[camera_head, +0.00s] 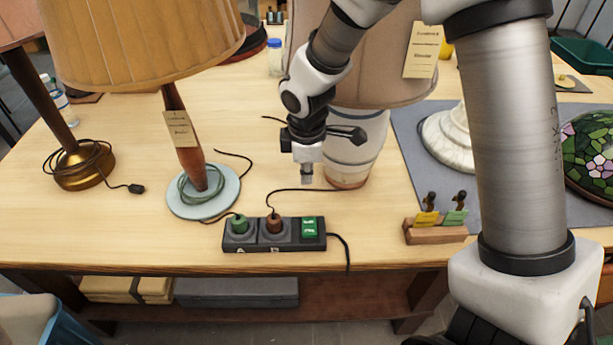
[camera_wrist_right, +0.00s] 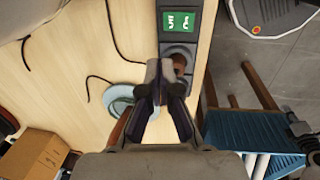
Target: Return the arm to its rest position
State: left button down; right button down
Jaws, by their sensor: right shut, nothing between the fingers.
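My right gripper (camera_head: 307,177) hangs over the table in the head view, above and behind the power strip (camera_head: 318,242). Its fingers are shut with nothing between them. In the right wrist view the right gripper (camera_wrist_right: 160,72) covers part of the power strip (camera_wrist_right: 181,6). My left gripper is not in view.
A lamp with a wooden stem (camera_head: 186,150) stands left on a pale blue base. A white ceramic lamp (camera_head: 355,150) stands close behind the right gripper. A wooden card holder (camera_head: 436,234) sits right of the strip. Loose cords lie on the table (camera_head: 130,235).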

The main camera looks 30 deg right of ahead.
jog(key=s+f, duration=0.1)
jog(key=f, duration=0.1)
jog(key=s+f+g, duration=0.1)
jog(key=f, duration=0.2)
jog(key=s+f+g, duration=0.1)
jog(key=s+f, duration=0.1)
jog(key=shift+a+f, duration=0.1)
jog(key=shift+f, duration=0.15)
jog(key=s+f+g, duration=0.1)
jog(key=s+f, duration=0.2)
jog(key=s+f+g, duration=0.1)
jog(key=s+f, duration=0.2)
jog(key=s+a+f+g+b, duration=0.1)
jog(key=s+f, duration=0.1)
jog(key=f, duration=0.2)
jog(key=shift+s, duration=0.4)
jog(key=s+a+f+m+y, duration=0.1)
jog(key=s+a+f+m, duration=0.2)
jog(key=s+f+m, duration=0.7)
jog(key=t, duration=0.1)
jog(key=f+m+t, duration=0.1)
jog(key=w+m+t, duration=0.1)
jog(key=shift+d+f+t+b, duration=0.3)
jog(key=shift+d+t, duration=0.05)
jog(key=shift+t, duration=0.05)
jog(key=shift+s, duration=0.1)
